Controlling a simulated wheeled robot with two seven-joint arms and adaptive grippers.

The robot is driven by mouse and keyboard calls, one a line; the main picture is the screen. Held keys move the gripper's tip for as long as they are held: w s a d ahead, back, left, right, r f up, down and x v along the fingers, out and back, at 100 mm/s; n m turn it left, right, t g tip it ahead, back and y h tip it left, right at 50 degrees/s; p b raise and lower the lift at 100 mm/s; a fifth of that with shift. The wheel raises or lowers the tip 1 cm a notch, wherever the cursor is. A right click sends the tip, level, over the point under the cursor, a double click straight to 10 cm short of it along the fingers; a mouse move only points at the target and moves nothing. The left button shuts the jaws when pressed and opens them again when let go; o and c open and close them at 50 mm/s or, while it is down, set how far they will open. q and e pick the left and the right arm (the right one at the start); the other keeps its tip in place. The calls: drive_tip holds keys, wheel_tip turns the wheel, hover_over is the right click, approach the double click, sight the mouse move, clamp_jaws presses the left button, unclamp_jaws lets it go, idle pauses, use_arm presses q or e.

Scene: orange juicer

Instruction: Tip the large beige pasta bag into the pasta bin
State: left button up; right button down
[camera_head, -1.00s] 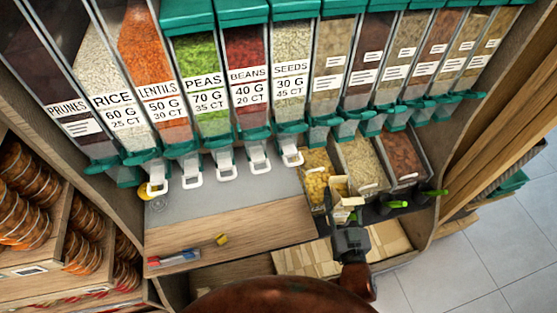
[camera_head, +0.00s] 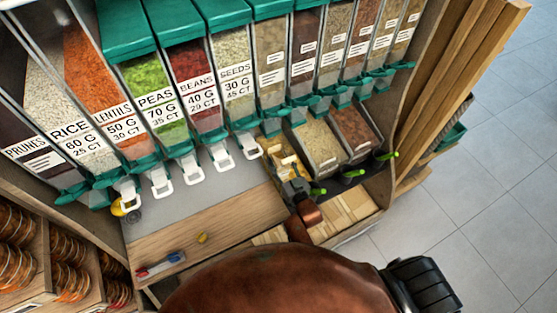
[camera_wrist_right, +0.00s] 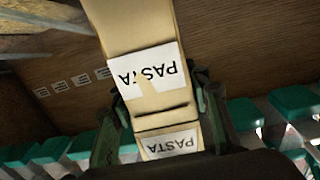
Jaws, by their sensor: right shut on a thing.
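My right gripper (camera_head: 285,178) is shut on the beige pasta bag. In the head view the bag (camera_head: 286,163) is small and partly hidden by the gripper, over the pasta bin (camera_head: 274,146), the leftmost of three open bins. I cannot tell whether it touches the bin or whether pasta is coming out. In the right wrist view the bag (camera_wrist_right: 130,25) stretches up between the fingers (camera_wrist_right: 158,115), with its white PASTA label upside down. A second PASTA label shows lower down. My left gripper is not in view.
Two more open bins, one pale (camera_head: 319,145) and one brown (camera_head: 354,130), stand to the right. Tall dispensers with green spouts (camera_head: 245,123) hang close behind.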

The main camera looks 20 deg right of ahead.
use_arm(q)
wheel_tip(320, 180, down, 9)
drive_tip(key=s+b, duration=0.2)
drive_tip(key=b, duration=0.6)
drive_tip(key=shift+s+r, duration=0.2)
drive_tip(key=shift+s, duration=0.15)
use_arm(e)
drive_tip(key=d+f+m, duration=0.6)
drive_tip(key=f+m, duration=0.3)
drive_tip(key=m, duration=1.1)
drive_tip(key=shift+w+f+m, duration=0.3)
use_arm(q)
drive_tip(key=shift+b, duration=0.3)
use_arm(e)
drive_tip(key=shift+d, duration=0.1)
